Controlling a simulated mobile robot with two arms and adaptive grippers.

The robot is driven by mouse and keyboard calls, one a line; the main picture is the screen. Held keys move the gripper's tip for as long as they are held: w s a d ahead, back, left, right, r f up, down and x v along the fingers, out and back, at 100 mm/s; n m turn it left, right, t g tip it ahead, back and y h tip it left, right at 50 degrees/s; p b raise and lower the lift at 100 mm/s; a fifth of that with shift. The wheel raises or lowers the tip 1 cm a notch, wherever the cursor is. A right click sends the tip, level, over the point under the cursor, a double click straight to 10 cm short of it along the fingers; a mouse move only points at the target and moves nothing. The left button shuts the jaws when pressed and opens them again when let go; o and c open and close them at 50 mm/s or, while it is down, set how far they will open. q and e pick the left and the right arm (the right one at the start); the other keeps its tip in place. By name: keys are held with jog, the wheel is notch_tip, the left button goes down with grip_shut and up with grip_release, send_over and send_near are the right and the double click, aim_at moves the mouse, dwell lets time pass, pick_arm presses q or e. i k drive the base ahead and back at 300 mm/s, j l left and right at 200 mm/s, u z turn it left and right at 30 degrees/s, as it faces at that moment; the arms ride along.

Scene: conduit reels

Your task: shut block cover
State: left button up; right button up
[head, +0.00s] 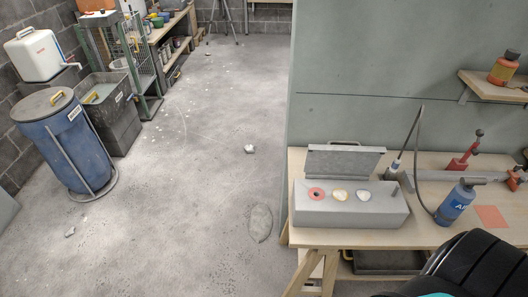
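The grey metal block (386,207) sits on the light wooden workbench (428,236) in the head view. Its top has a row of three round spots: a red ring (316,194) at left, a yellowish one (339,195) in the middle and a whitish one (363,196) at right. The block's cover (345,162) is a grey plate with a handle on its upper edge. It stands open, raised at the block's back side, and the top is uncovered. Neither of my grippers shows in this view.
On the bench right of the block are a blue bottle (456,203), a hose (421,160), a red-handled tool (465,154) and a red sheet (490,216). A green-grey wall (400,60) stands behind. Open floor (200,200) lies to the left.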

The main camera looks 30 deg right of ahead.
aim_at(328, 158)
jog(key=i+j+u, duration=0.4)
jog(key=i+j, duration=0.35)
jog(key=i, duration=0.15)
jog(key=i+z, duration=0.5)
jog(key=z, duration=0.2)
jog(key=i+j+z, duration=0.15)
jog(key=z, duration=0.2)
jog(key=i+z, duration=0.2)
jog(key=z, duration=0.2)
jog(key=i+z, duration=0.15)
jog(key=z, duration=0.3)
jog(key=i+z, duration=0.2)
jog(key=z, duration=0.2)
jog(key=i+j+z, duration=0.15)
jog(key=z, duration=0.3)
jog(key=i+j+z, duration=0.15)
jog(key=z, duration=0.25)
jog(key=i+j+z, duration=0.1)
jog(key=j+z, duration=0.2)
jog(key=z, duration=0.15)
jog(key=i+j+z, duration=0.2)
jog(key=z, duration=0.25)
jog(key=i+j+z, duration=0.2)
jog(key=j+z, duration=0.15)
jog(key=z, duration=0.15)
jog(key=i+j+z, duration=0.1)
jog(key=j+z, duration=0.35)
jog(key=l, duration=0.1)
